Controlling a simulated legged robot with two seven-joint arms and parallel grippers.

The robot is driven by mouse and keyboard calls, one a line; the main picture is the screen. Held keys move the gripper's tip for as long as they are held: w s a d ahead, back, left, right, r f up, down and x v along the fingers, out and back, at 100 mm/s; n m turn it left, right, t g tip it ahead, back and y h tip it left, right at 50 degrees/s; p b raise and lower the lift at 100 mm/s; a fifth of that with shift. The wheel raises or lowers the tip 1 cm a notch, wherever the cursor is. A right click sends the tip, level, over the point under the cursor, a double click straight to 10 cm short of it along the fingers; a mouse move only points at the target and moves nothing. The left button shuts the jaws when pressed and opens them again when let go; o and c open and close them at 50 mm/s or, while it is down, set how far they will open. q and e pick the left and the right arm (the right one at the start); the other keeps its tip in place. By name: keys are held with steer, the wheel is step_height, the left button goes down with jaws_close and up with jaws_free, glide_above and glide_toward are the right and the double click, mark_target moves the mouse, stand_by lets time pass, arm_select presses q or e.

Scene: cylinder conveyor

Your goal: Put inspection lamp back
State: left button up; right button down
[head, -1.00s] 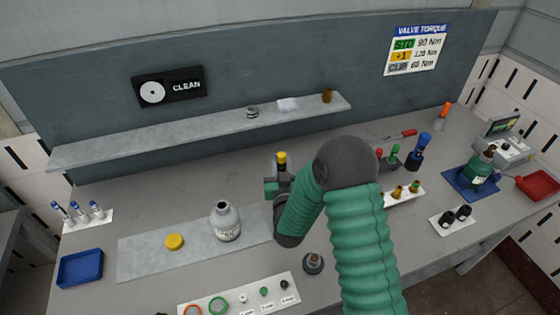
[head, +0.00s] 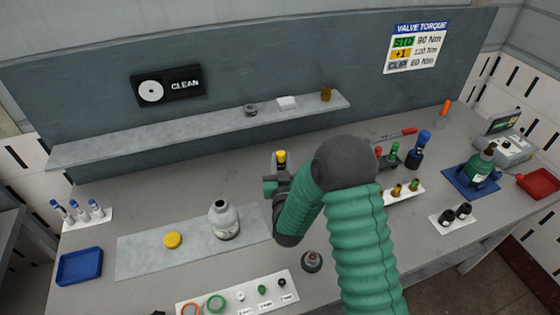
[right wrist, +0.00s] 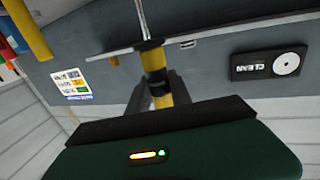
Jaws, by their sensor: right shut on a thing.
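The inspection lamp appears to be the slim yellow and black stick (right wrist: 154,72), which continues into a thin silvery rod in the right wrist view. In the head view its yellow top (head: 281,157) stands up out of my right gripper (head: 278,174). The right gripper is shut on it; its fingers (right wrist: 156,88) show behind the stick in the wrist view. The gripper is over the middle of the bench, right of the white bottle (head: 224,220). My forearm hides part of the bench. My left gripper is not in view.
A shelf (head: 200,128) runs along the back wall, with a few small items. Coloured-top tools, including a blue one (head: 421,148), stand to the right of my arm. A yellow lid (head: 172,240) lies on the grey mat (head: 135,257). A blue tray (head: 80,266) sits at left.

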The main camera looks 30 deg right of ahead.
steer(key=shift+d+f, duration=0.1)
steer(key=shift+a, duration=0.25)
steer(key=shift+d+b, duration=0.15)
steer(key=shift+b, duration=0.2)
steer(key=shift+d, duration=0.15)
steer(key=shift+f+b, duration=0.35)
steer(key=shift+b, duration=0.1)
steer(key=shift+f+b, duration=3.85)
steer(key=shift+f, duration=0.15)
steer(key=c, duration=1.1)
jaws_free()
steer(key=shift+r, duration=0.1)
